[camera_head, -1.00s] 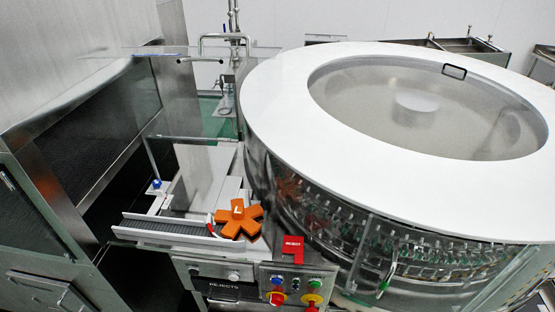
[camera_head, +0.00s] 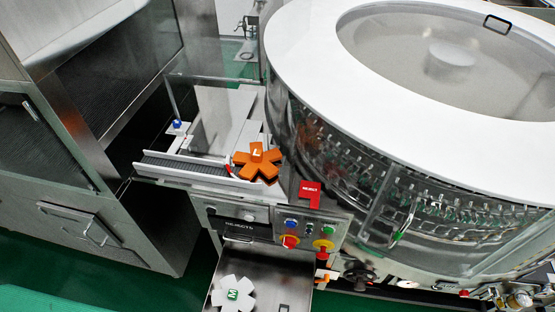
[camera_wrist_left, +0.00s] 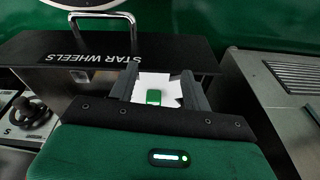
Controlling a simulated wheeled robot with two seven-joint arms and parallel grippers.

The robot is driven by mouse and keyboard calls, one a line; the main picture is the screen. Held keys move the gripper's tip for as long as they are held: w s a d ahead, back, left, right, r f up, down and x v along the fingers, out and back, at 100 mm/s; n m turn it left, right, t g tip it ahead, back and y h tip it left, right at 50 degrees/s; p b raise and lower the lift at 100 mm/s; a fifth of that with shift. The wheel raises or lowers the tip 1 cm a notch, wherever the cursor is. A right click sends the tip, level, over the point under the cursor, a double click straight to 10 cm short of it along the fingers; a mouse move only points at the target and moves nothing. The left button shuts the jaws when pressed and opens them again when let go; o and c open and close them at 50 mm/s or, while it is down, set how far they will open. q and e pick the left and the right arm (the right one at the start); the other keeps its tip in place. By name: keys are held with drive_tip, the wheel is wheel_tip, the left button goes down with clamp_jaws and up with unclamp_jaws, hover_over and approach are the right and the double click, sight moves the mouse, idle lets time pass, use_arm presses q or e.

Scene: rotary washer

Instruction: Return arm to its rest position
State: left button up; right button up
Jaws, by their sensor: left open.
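My left gripper (camera_wrist_left: 160,82) shows in the left wrist view, its two dark fingers apart. A white piece with a green block (camera_wrist_left: 154,97) shows in the gap between them; I cannot tell how far beyond the fingers it lies. A dark box labelled STAR WHEELS (camera_wrist_left: 90,50) is around and behind the fingers. The head view shows neither gripper. There, an orange star wheel marked L (camera_head: 257,161) sits at the washer's infeed, and a white star wheel marked M (camera_head: 232,293) lies in the open metal drawer (camera_head: 285,272).
The round rotary washer (camera_head: 300,52) fills the right of the head view. A control panel (camera_head: 310,226) with coloured buttons is below it. A steel cabinet (camera_head: 100,220) stands at left. Green floor (camera_head: 120,292) shows at the bottom. A grey grooved surface (camera_wrist_left: 295,85) is at right in the wrist view.

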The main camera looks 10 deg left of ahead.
use_arm(q)
drive_tip(key=s+a+f+g+b, duration=0.1)
drive_tip(key=s+a+f, duration=0.2)
drive_tip(key=s+f, duration=1.4)
drive_tip(key=shift+s+a+f, duration=0.15)
drive_tip(key=shift+s+f, duration=0.15)
drive_tip(key=shift+s, duration=0.05)
drive_tip(key=shift+o, duration=0.2)
idle(1.6)
